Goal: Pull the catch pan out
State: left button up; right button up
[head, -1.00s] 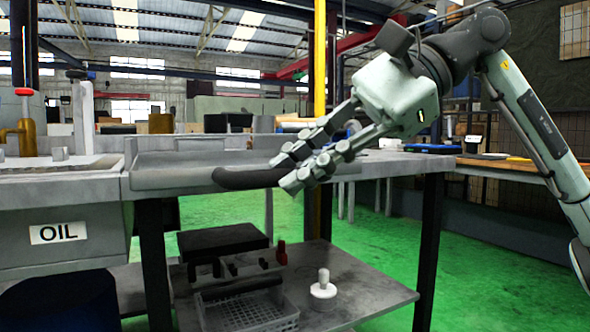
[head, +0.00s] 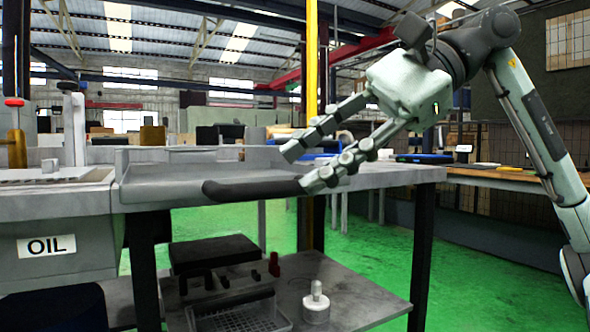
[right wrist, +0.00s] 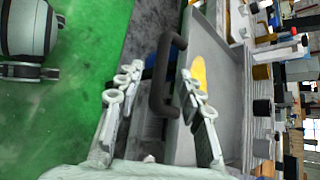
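The catch pan (head: 160,186) is a shallow grey tray on the metal table, with a dark curved handle (head: 250,190) along its front. In the right wrist view the pan (right wrist: 226,115) lies to the right, and the handle (right wrist: 157,88) shows between the two fingers. My right gripper (head: 302,168) is open at the right end of the handle; its near finger overlaps that end in the head view. The fingers (right wrist: 160,70) are apart, and I cannot tell whether either touches the handle. My left gripper is not in view.
A grey tank with an OIL label (head: 46,246) stands at the left. On the lower shelf (head: 350,290) are a mesh crate (head: 238,315), a black block (head: 213,250) and a white knobbed piece (head: 316,305).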

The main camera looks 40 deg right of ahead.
jog(key=v, duration=0.9)
dwell(0.3)
